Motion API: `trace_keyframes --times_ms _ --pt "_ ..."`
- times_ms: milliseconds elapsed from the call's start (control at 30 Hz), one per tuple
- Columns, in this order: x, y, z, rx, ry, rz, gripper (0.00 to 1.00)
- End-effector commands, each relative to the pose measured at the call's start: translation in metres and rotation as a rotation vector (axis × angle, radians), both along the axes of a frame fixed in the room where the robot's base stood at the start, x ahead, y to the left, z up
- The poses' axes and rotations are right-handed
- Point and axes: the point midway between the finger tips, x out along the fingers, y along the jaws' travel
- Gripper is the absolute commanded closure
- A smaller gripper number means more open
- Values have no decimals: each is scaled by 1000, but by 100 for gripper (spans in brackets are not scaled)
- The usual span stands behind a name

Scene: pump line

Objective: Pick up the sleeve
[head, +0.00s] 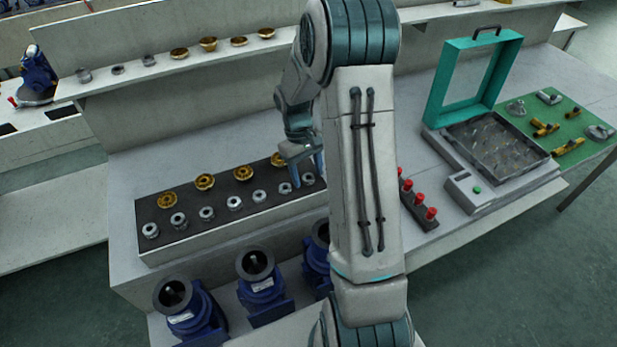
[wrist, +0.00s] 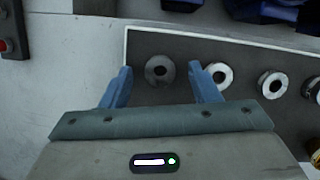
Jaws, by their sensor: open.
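A grey ring-shaped sleeve (wrist: 160,70) stands at the end of a row on the dark mat; it also shows in the head view (head: 308,180). My gripper (head: 306,171) is low over this end, fingers pointing down. In the wrist view its two blue fingers are apart, one on each side of the sleeve, with gaps between fingers and sleeve. Whether the fingertips are level with it I cannot tell. Nothing is held. More steel sleeves continue the row, one (wrist: 217,73) just beside the right finger in the wrist view.
Brass-coloured parts (head: 204,181) stand in a row behind the sleeves on the mat-topped bench (head: 190,243). Blue pumps (head: 262,283) stand in front, lower down. Red-topped pegs (head: 418,199) and a teal-lidded machine (head: 500,150) are to the right.

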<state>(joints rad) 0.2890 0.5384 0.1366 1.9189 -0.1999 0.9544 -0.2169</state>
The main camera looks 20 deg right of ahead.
Motion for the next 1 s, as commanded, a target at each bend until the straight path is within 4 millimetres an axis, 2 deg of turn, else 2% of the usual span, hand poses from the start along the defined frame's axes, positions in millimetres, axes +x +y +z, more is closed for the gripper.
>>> trace_keyframes --times_ms 133,167,300,333,767,900,1000 --pt "0 0 0 0 0 0 44" --pt "0 0 0 0 0 0 50" --pt "0 0 0 0 0 0 89" --pt "0 0 0 0 0 0 94" --pt "1 0 6 -1 -3 1 94" --pt "1 0 21 -2 -4 2 94" --pt "2 0 44 -3 -9 0 94"
